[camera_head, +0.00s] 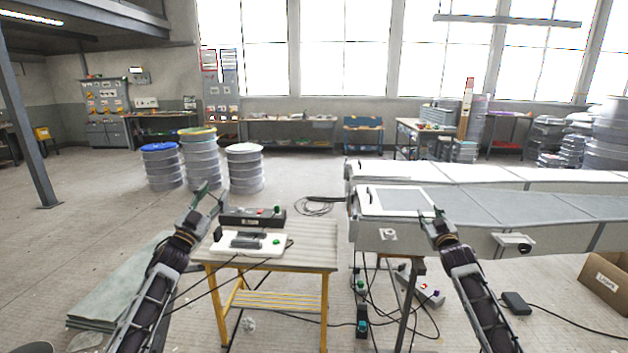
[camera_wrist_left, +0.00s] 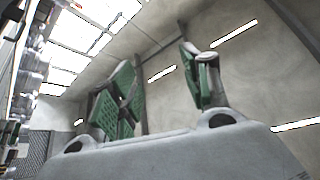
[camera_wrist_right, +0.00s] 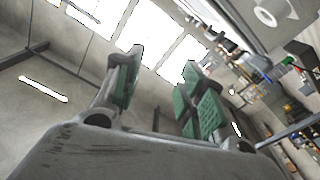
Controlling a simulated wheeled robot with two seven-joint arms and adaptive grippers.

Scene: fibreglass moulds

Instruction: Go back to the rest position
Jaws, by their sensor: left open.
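My left gripper (camera_head: 209,196) is raised over the left part of a small yellow-legged table (camera_head: 310,243). In the left wrist view its green-padded fingers (camera_wrist_left: 162,88) stand apart with nothing between them. My right gripper (camera_head: 436,220) is at the front edge of the long grey bench in the head view; I cannot tell whether it touches. In the right wrist view its green-padded fingers (camera_wrist_right: 160,88) are apart and empty.
A black control box (camera_head: 252,217) and a white one (camera_head: 248,245) lie on the small table. The grey bench (camera_head: 480,203) bears a white-framed panel (camera_head: 396,201). Cables and boxes lie on the floor beneath. Metal drums (camera_head: 246,170) stand behind; open floor is at left.

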